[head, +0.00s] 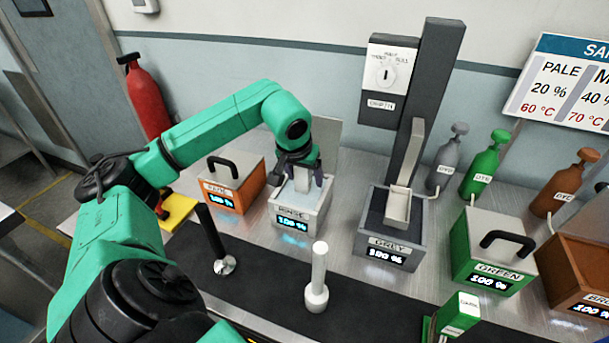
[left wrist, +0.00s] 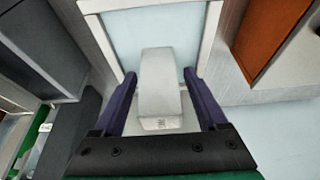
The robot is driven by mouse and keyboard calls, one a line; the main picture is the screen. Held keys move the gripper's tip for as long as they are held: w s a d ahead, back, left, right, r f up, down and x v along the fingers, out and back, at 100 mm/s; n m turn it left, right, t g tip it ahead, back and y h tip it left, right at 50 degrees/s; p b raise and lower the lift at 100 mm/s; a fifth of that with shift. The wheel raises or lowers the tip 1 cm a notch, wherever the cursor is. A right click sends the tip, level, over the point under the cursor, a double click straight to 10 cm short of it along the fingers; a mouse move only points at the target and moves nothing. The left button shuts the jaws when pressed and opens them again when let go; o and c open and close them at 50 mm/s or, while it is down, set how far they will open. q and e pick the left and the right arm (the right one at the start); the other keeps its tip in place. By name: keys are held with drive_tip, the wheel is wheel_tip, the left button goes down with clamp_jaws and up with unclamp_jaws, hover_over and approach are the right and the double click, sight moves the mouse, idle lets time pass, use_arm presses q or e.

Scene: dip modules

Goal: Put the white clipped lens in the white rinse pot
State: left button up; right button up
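The white clipped lens (head: 302,180) stands upright at the mouth of the white rinse pot (head: 300,217), its lower part hidden by the pot's front. In the left wrist view its pale body (left wrist: 160,88) shows against the light-blue inside of the pot (left wrist: 213,35). My left gripper (head: 302,183) is low over the pot, its purple fingers (left wrist: 160,85) on either side of the lens. A narrow gap shows between each finger and the lens, so it looks open around it. I cannot see how deep the lens sits. My right gripper is not in view.
An orange pot (head: 232,187) with a lid stands left of the rinse pot, the grey pot (head: 390,240) right of it. A green pot (head: 490,255) is farther right. A white post (head: 318,278) and a black post (head: 215,240) stand in front on the dark mat.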

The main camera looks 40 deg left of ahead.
use_arm(q)
drive_tip(key=shift+r, duration=0.35)
drive_tip(key=v, duration=1.1)
drive_tip(key=shift+s+r+p, duration=0.2)
drive_tip(key=shift+r+p, duration=0.05)
drive_tip(key=shift+p, duration=0.2)
drive_tip(key=shift+d+f, duration=0.1)
